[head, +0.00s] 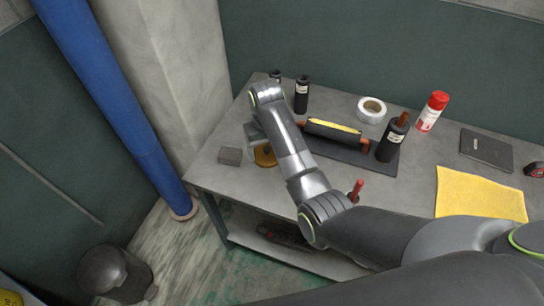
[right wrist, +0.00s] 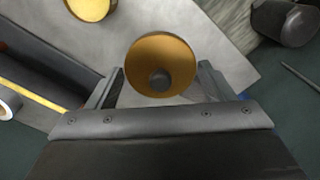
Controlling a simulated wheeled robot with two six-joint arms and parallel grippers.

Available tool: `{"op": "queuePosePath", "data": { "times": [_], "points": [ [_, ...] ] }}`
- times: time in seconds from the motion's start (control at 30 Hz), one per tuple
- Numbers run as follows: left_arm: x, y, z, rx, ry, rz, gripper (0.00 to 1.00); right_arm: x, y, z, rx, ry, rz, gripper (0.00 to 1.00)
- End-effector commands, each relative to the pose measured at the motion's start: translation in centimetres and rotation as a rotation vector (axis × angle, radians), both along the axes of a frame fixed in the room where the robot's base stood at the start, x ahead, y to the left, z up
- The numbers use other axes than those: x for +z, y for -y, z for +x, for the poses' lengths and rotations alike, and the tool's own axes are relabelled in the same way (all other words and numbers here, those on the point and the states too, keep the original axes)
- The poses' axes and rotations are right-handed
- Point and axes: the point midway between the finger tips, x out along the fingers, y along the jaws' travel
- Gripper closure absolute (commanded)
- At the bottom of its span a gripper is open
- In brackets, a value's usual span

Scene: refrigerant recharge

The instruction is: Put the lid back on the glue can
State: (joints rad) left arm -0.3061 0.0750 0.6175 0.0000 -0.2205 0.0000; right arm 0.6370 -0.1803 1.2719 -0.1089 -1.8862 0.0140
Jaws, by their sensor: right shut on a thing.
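A round gold lid with a dark round knob (right wrist: 160,52) sits between the fingers of my right gripper (right wrist: 160,80) in the right wrist view. The gripper is shut on it, and the knob faces the camera. In the head view my right gripper (head: 256,136) is over the left end of the bench, and I cannot make out the lid there. A round gold thing with a yellow top, which looks like the open glue can (right wrist: 88,6), is cut off by the top edge of the wrist view. It appears partly behind my arm in the head view (head: 265,157). My left gripper is not in view.
A dark mat (head: 372,172) holds a yellow-striped roller and a black bottle (head: 392,138). Other bottles, a tape roll (head: 371,110) and a yellow cloth (head: 478,195) are on the bench (head: 425,155). A bin (head: 110,270) stands on the floor.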

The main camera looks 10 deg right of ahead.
Motion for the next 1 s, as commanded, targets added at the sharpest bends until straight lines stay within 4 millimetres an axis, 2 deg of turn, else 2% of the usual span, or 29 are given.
{"op": "queuePosePath", "data": {
  "times": [0.17,0.3,0.43,0.6,0.83,1.0],
  "points": [
    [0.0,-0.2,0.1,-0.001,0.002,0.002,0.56,-2.3,5.5,-1.9,-0.011,-0.006,0.001,0.51],
    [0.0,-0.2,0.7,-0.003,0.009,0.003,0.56,-3.5,9.9,-4.4,-0.002,0.002,0.002,0.51],
    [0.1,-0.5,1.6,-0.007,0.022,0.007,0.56,-4.0,12.7,-6.5,0.012,0.008,0.003,0.51],
    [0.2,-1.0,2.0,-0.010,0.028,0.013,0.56,-4.5,13.8,-7.4,0.021,0.009,0.005,0.51],
    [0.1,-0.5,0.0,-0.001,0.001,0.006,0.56,-6.3,13.7,-7.3,0.020,0.008,0.005,0.51],
    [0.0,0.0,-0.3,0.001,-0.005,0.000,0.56,-8.0,13.6,-7.2,0.020,0.008,0.005,0.51]
  ]
}}
